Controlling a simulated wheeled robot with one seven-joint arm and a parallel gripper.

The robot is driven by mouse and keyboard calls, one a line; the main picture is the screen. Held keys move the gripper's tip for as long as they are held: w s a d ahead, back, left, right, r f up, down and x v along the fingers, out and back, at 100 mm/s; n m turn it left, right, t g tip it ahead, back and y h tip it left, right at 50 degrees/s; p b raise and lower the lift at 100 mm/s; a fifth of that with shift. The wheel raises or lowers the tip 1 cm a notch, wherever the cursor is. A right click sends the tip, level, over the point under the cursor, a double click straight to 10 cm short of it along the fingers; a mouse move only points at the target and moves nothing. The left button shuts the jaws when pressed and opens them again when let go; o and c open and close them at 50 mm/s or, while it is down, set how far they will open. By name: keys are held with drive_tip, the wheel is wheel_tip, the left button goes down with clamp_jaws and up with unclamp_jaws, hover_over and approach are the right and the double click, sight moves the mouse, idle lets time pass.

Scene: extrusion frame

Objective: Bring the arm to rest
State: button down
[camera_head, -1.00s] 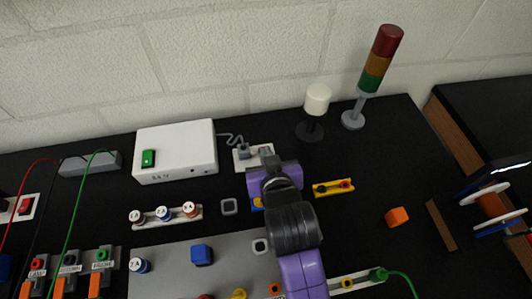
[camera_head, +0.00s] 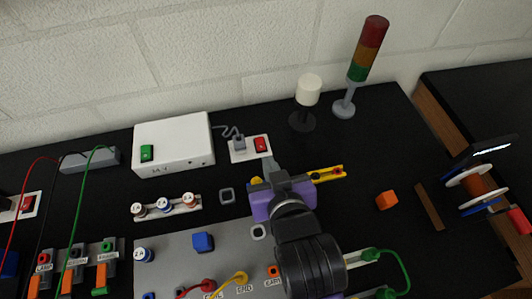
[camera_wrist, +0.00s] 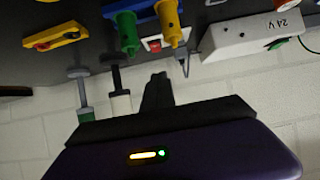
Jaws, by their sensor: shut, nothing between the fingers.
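My arm reaches up from the lower middle of the head view over the grey board (camera_head: 165,270). My gripper (camera_head: 267,165) points away toward the wall, beyond the board's far edge. In the wrist view its fingers (camera_wrist: 158,88) are together with nothing between them. In the head view the fingertips appear just below the white plate with the red switch (camera_head: 261,145); I cannot tell whether they are above it or apart from it. My wrist and forearm hide part of the board's right side.
A white 24 V box (camera_head: 173,143) stands at the back. A signal tower (camera_head: 367,50) and a white-capped post (camera_head: 308,90) stand to its right. A yellow strip (camera_head: 330,174), an orange cube (camera_head: 386,200) and a blue cube (camera_head: 203,242) lie near the arm.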

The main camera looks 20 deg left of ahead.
drive_tip(key=shift+s+d, duration=0.15)
idle(0.5)
wheel_tip(320, 180, up, 6)
drive_tip(key=t+y, duration=0.2)
drive_tip(key=t, duration=0.1)
drive_tip(key=s+d+m+t+h, duration=0.2)
drive_tip(key=s+d+m+t, duration=0.15)
drive_tip(key=d, duration=1.05)
drive_tip(key=s+d+f+m+h, duration=0.2)
drive_tip(key=s+d+h, duration=0.1)
drive_tip(key=s+d, duration=0.5)
drive_tip(key=s+d+f+m+g+h, duration=0.1)
drive_tip(key=s+d+f+m+h, duration=0.1)
drive_tip(key=s+d, duration=0.7)
drive_tip(key=s+f+h, duration=0.1)
drive_tip(key=s+h, duration=0.1)
drive_tip(key=shift+s+f, duration=0.35)
